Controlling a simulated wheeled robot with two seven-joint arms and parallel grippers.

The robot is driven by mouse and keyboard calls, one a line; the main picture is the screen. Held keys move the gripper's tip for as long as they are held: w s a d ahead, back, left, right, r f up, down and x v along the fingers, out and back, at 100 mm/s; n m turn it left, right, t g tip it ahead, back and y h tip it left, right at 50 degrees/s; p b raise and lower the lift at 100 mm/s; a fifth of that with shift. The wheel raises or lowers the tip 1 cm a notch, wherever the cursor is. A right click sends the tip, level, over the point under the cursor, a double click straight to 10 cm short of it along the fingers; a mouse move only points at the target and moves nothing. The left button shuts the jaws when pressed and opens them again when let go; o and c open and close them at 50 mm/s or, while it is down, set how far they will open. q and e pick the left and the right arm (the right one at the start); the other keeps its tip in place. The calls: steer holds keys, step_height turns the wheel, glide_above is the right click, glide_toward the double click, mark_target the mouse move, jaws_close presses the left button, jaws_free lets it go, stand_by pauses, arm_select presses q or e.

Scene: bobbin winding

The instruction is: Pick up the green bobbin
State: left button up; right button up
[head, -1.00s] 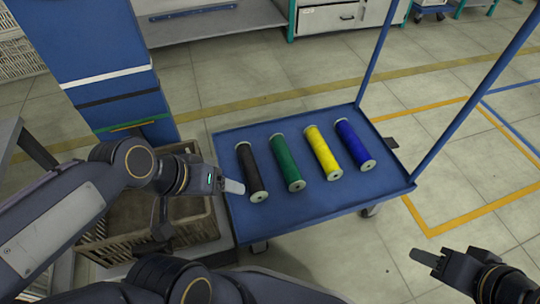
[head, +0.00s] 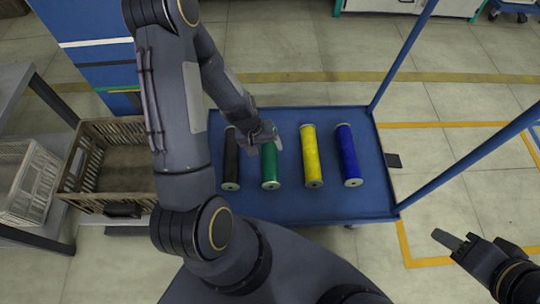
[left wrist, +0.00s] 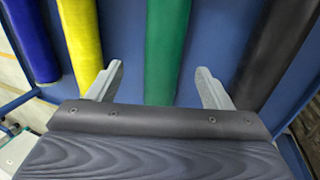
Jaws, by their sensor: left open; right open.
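The green bobbin (head: 269,168) lies on the blue cart top (head: 370,205), between the black bobbin (head: 230,160) and the yellow bobbin (head: 311,155). My left gripper (head: 264,140) is over the far part of the green bobbin and hides its far end in the head view. In the left wrist view the green bobbin (left wrist: 166,50) runs between the two spread fingers of my left gripper (left wrist: 162,85), with nothing gripped. I cannot tell the exact height above it. My right gripper (head: 452,241) is open and empty, off the cart at the lower right.
The blue bobbin (head: 348,155) lies at the right of the row. Blue cart posts (head: 402,55) rise on the right side. A brown crate (head: 115,165) and a pale crate (head: 30,185) stand left of the cart. The cart top right of the blue bobbin is clear.

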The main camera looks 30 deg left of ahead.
mark_target(268, 153)
arm_select(q)
steer(key=b+x, duration=0.1)
steer(key=x, duration=0.1)
steer(key=b+x, duration=0.1)
steer(key=x, duration=0.3)
steer(key=shift+w+a+f+b, duration=0.15)
steer(key=shift+w+a+b, duration=0.05)
steer(key=shift+a+b, duration=0.2)
steer(key=c, duration=1.2)
